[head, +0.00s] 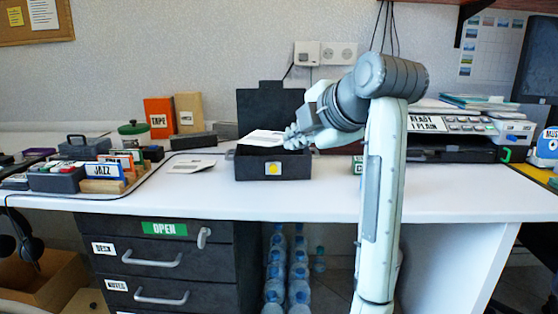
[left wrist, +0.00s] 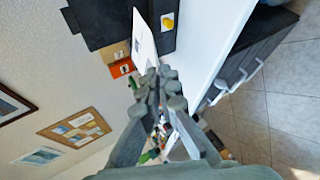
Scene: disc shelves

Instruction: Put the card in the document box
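The white card (head: 262,138) is tilted over the open document box (head: 245,168), a black box with a yellow dot on its front and its lid standing up behind. My left gripper (head: 292,136) is shut on the card's right end in the head view. In the left wrist view the card (left wrist: 145,42) sticks out from the closed fingertips (left wrist: 154,78), with the dark box behind it. The inside of the box is mostly hidden by the card and gripper. My right gripper is not in view.
Left of the box stand an orange TAPE box (head: 160,117), a tan box (head: 189,112) and a tray (head: 151,176) with several labelled dividers. A paper (head: 192,166) lies beside the box. A printer (head: 452,135) stands at right. The desk's front strip is clear.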

